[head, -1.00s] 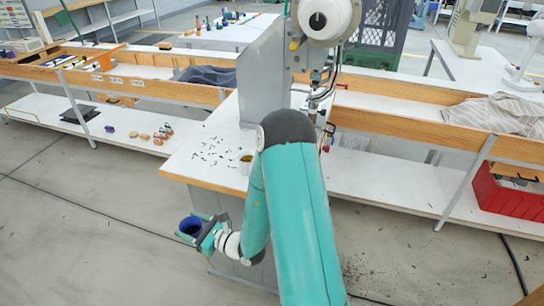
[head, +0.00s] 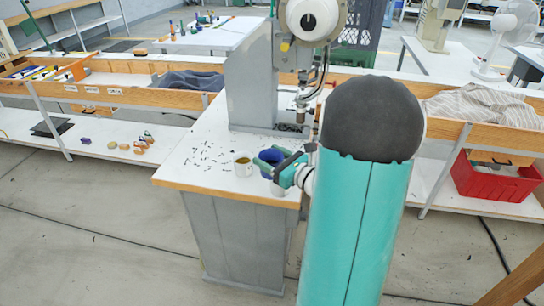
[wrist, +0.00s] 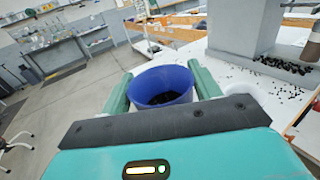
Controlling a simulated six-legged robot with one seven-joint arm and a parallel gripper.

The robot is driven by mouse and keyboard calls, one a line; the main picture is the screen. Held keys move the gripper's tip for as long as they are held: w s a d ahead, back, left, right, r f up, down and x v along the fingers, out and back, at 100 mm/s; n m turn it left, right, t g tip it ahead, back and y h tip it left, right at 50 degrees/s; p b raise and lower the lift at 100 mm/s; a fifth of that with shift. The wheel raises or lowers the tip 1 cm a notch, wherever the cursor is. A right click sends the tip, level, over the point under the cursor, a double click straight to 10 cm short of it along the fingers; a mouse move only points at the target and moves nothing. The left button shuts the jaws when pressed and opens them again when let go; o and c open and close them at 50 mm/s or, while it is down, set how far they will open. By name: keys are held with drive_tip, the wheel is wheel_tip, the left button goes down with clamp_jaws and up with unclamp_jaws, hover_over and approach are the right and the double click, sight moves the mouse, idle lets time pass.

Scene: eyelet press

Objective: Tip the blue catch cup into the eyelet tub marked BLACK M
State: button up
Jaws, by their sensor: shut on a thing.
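The blue catch cup (head: 272,156) is gripped between the two green fingers of my gripper (head: 268,161), over the front right part of the press table. In the wrist view the blue cup (wrist: 163,84) is roughly upright, with dark eyelets inside, and my gripper (wrist: 162,92) has a finger on each side of it. A white tub or mug (head: 243,167) with yellowish contents stands just left of the held cup. Another white rounded thing (head: 279,188) shows partly below the cup, mostly hidden. No BLACK M marking is readable.
The eyelet press (head: 258,85) rises behind the cup. Loose dark eyelets (head: 207,155) lie scattered on the white tabletop at left. A wooden-edged bench (head: 120,98) runs behind, with small labels. A red crate (head: 490,180) is at the right. My arm hides the table's right side.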

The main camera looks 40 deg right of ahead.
sight(279, 158)
drive_tip(key=shift+s+d+r+m, duration=0.25)
drive_tip(key=shift+d+m, duration=0.05)
drive_tip(key=shift+d, duration=0.1)
drive_tip(key=m, duration=0.4)
drive_tip(key=shift+r, duration=0.1)
drive_tip(key=m, duration=0.3)
drive_tip(key=shift+d+m, duration=0.25)
drive_tip(key=shift+m, duration=0.15)
drive_tip(key=m, duration=0.2)
drive_tip(key=d+f+m, duration=0.1)
drive_tip(key=m, duration=0.1)
drive_tip(key=f+m, duration=0.1)
drive_tip(key=m, duration=0.1)
drive_tip(key=shift+w+d+f, duration=0.1)
drive_tip(key=shift+w+d, duration=0.05)
drive_tip(key=shift+d, duration=0.1)
drive_tip(key=m, duration=0.2)
drive_tip(key=d+m, duration=0.1)
drive_tip(key=m, duration=0.2)
drive_tip(key=shift+w+d+f, duration=0.1)
drive_tip(key=shift+w+d, duration=0.05)
drive_tip(key=shift+d, duration=0.05)
